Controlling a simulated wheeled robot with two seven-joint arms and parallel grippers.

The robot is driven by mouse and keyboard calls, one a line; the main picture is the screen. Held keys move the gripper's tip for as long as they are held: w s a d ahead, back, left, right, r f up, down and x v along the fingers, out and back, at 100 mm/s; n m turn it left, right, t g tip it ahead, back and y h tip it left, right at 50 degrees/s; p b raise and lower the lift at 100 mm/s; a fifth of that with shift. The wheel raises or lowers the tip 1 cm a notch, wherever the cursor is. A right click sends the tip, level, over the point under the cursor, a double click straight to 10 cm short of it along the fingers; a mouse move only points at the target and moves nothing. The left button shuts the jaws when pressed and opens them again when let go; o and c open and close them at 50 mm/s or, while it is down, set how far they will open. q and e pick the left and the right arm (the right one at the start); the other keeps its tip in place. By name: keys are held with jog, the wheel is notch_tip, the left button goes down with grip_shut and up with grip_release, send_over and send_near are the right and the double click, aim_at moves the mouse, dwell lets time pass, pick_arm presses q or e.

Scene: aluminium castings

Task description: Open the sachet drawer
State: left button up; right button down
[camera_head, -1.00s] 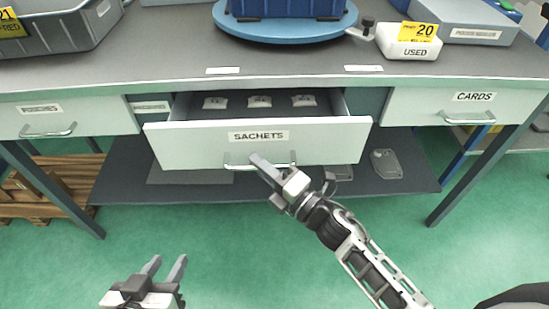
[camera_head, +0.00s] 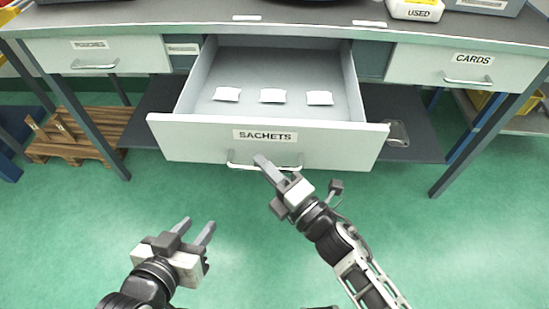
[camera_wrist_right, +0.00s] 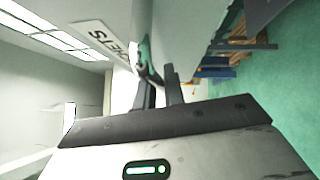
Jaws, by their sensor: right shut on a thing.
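The sachet drawer (camera_head: 215,143) is pulled well out from under the bench in the head view, its front labelled SACHETS. Several white sachets, among them a middle one (camera_head: 272,96), lie in a row on its grey floor. My right gripper (camera_head: 268,170) is at the drawer's bar handle (camera_head: 240,167), shut on it. In the right wrist view the fingers (camera_wrist_right: 158,90) close around the handle (camera_wrist_right: 142,40), beside the drawer label (camera_wrist_right: 105,42). My left gripper (camera_head: 195,231) is open and empty, low in front of the drawer and apart from it.
A POUCHES drawer (camera_head: 130,60) at left and a CARDS drawer (camera_head: 425,65) at right are shut. A lower shelf (camera_head: 415,140) lies beneath the bench. A wooden pallet (camera_head: 75,135) stands at left. Green floor in front is clear.

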jog(key=shift+s, duration=0.15)
jog(key=c, duration=1.5)
grip_release()
jog(key=shift+c, duration=0.2)
jog(key=shift+o, duration=0.2)
jog(key=b+v, duration=0.1)
jog(key=v, duration=1.5)
